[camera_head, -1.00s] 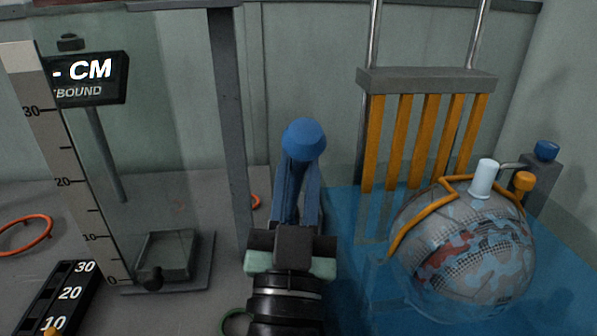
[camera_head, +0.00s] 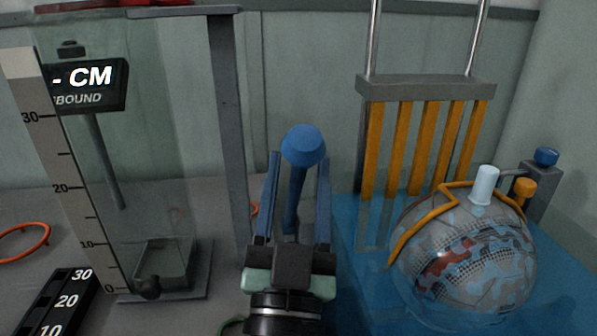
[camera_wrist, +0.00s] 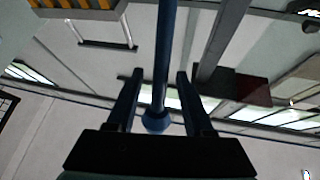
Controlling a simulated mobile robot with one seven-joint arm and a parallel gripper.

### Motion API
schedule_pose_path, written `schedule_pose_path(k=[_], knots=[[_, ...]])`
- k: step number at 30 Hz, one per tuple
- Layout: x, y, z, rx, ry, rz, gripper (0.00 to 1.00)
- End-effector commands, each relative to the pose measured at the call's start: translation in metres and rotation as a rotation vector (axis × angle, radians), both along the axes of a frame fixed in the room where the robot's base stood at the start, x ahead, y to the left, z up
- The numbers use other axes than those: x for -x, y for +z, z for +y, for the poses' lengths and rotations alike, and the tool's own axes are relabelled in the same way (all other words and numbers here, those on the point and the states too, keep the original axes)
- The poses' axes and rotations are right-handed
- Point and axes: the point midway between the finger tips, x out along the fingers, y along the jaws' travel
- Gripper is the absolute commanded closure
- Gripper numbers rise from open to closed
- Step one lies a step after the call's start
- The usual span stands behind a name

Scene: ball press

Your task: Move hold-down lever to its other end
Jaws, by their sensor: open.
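My gripper is open, with one finger on each side of the shaft and gaps showing on both sides. In the wrist view the lever's knob (camera_wrist: 157,122) and shaft also lie between the two open fingers (camera_wrist: 160,82).
On the right, a patterned ball (camera_head: 465,265) with an orange strap sits on a blue surface (camera_head: 365,315) below a press head with orange bars (camera_head: 425,88). A grey post (camera_head: 230,130) and a height scale (camera_head: 70,180) stand left. An orange ring (camera_head: 22,242) lies far left.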

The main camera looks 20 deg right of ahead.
Motion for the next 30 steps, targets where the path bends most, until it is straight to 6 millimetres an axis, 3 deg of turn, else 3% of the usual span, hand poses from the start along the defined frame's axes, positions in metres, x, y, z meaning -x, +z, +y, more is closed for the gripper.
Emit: schedule_pose_path(k=[6,12,22,26,30], knots=[[0.028,-0.025,0.016,0.001,0.003,0.002,0.48],[0.046,-0.034,0.026,0.0,0.002,0.0,0.48],[0.05,-0.034,0.028,0.001,0.001,-0.001,0.48],[0.047,-0.034,0.027,-0.012,-0.001,0.006,0.71],[0.029,-0.04,0.023,-0.078,0.002,0.067,0.97]])
